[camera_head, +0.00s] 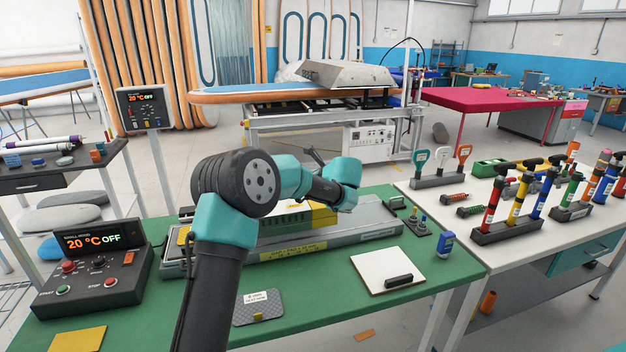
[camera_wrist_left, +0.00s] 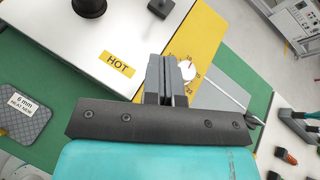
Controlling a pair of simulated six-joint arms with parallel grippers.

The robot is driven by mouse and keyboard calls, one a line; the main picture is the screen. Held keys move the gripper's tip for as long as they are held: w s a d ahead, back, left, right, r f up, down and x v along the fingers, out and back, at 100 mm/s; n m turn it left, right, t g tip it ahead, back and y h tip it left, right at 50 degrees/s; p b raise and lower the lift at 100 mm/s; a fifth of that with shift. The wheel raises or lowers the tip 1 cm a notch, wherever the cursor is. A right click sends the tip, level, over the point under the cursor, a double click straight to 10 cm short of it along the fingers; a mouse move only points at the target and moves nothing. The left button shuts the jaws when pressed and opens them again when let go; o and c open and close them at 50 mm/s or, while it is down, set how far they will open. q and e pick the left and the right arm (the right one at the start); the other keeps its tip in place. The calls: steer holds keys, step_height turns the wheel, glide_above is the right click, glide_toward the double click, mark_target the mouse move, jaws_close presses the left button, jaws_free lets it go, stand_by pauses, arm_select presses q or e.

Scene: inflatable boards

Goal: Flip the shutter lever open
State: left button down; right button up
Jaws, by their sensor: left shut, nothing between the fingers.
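A long, low grey machine (camera_head: 350,236) with yellow panels lies on the green bench. In the left wrist view its pale top carries a yellow HOT label (camera_wrist_left: 117,64) and a yellow strip (camera_wrist_left: 205,36) with a white round dial (camera_wrist_left: 187,70). My left gripper (camera_wrist_left: 167,82) is shut and empty over the strip, beside the dial. Whether its tips touch the surface is unclear. In the head view my arm covers part of the machine, and the fingers are hidden. I cannot surely identify the shutter lever; a small dark handle (camera_head: 397,202) shows at the machine's right end.
A control box (camera_head: 92,270) reading 20 °C OFF stands at the bench's left. Rollers and tools fill the white table (camera_head: 470,190) at right.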

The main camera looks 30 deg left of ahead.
arm_select(q)
steer(key=x, duration=0.6)
steer(key=a, duration=0.1)
steer(key=w+a, duration=0.1)
steer(key=a, duration=0.1)
steer(key=shift+w+a+r, duration=0.1)
steer(key=shift+r, duration=0.15)
steer(key=shift+w+a+r, duration=0.15)
steer(key=shift+w+a, duration=0.05)
steer(key=shift+a, duration=0.3)
steer(key=shift+a, duration=0.1)
